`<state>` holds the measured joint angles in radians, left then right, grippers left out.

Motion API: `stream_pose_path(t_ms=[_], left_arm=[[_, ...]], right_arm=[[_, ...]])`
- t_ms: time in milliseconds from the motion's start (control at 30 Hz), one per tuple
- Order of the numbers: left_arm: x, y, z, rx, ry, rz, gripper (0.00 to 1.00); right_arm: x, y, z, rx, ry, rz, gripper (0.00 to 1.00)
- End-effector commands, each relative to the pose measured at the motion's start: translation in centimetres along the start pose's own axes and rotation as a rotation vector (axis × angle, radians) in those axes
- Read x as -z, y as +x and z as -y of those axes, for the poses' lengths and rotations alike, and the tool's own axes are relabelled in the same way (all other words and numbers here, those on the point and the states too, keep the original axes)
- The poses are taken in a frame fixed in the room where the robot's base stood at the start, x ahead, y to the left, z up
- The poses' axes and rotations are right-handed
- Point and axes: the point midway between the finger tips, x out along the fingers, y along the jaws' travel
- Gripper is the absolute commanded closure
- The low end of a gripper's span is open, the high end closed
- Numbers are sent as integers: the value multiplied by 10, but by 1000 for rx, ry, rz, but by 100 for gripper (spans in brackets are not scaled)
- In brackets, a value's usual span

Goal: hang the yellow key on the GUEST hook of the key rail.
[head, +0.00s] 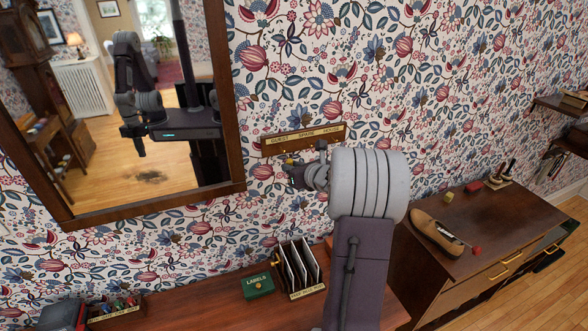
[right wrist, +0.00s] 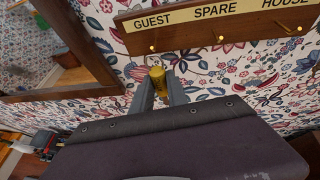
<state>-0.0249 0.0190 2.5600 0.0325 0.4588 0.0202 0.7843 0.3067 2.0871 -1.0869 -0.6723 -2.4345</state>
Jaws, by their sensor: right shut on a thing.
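The wooden key rail (head: 303,140) is on the papered wall, right of the mirror. In the right wrist view its plate (right wrist: 215,16) reads GUEST, SPARE, HOUSE, with a brass hook below each word. The GUEST hook (right wrist: 152,48) looks bare. My right gripper (right wrist: 160,92) is shut on the yellow key (right wrist: 157,77), just below the GUEST hook and apart from it in that picture.
A large framed mirror (head: 232,100) hangs close to the left of the rail and reflects me. Below stands a wooden console with a green LABELS box (head: 257,286) and a letter rack (head: 300,268). A cabinet at right bears a brown shoe (head: 436,232).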

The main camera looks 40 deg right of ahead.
Motion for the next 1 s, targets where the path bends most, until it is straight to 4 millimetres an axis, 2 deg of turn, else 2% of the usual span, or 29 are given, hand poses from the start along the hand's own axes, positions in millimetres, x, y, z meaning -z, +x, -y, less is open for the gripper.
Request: stream_pose_path(t_ms=[500, 567, 700, 1000], left_arm=[[2, -24, 0, 0, 0, 0, 100], [2, -13, 0, 0, 0, 0, 100], [0, -6, 0, 0, 0, 0, 100], [0, -1, 0, 0, 0, 0, 100]], right_arm=[[-13, 36, 6, -2, 0, -1, 100], [-7, 42, 6, -1, -1, 1, 100], [-7, 49, 7, -1, -1, 1, 100], [-9, 50, 8, -1, -1, 1, 100]])
